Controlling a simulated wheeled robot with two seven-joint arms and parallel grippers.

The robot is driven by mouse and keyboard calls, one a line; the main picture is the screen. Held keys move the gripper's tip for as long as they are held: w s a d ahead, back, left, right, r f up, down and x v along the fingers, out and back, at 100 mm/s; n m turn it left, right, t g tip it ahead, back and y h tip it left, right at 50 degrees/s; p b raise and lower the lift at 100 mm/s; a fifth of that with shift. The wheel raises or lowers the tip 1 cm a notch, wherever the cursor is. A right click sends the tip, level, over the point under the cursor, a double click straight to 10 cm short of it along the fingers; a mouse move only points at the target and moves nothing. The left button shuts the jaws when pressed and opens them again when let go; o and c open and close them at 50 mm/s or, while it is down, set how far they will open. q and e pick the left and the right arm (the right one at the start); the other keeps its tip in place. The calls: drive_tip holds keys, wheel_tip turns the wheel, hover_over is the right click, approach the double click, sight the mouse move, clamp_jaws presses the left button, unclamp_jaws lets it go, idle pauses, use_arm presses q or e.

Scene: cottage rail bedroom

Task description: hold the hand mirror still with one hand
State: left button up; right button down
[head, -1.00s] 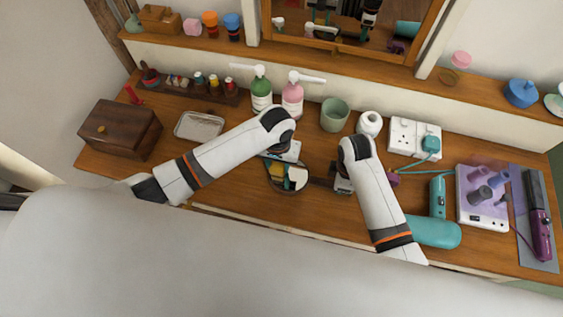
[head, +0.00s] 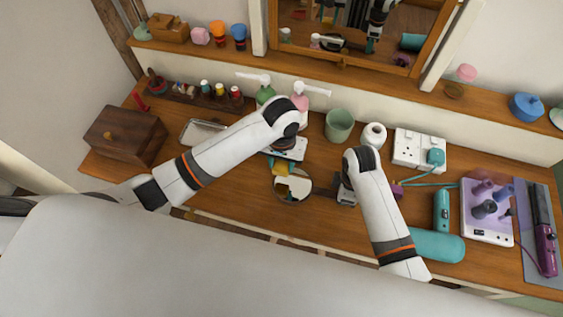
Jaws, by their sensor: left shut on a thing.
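The round hand mirror (head: 294,190) is at the front middle of the wooden dressing table, its glass showing reflections. Its dark handle (head: 325,191) points right, to my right gripper (head: 345,191). The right gripper's fingertips are largely hidden under its wrist, so I cannot tell how its jaws stand. My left gripper (head: 281,160) is over the mirror's far edge. It is shut on a small yellow piece (head: 279,168), which overlaps the upper left of the glass in this view. I cannot tell whether the piece touches the glass.
A brown wooden box (head: 124,135) and a metal tray (head: 202,132) are at the left. Pump bottles, a green cup (head: 339,125) and a white roll (head: 374,135) stand behind. A teal hair dryer (head: 441,212), a socket block (head: 413,148) and a roller set (head: 488,210) crowd the right.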

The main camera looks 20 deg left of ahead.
use_arm(q)
drive_tip(key=shift+r, duration=1.55)
use_arm(e)
drive_tip(key=c, duration=1.1)
unclamp_jaws()
wheel_tip(320, 180, up, 12)
use_arm(q)
drive_tip(key=shift+s+f, duration=0.1)
use_arm(e)
drive_tip(key=shift+s+f, duration=0.1)
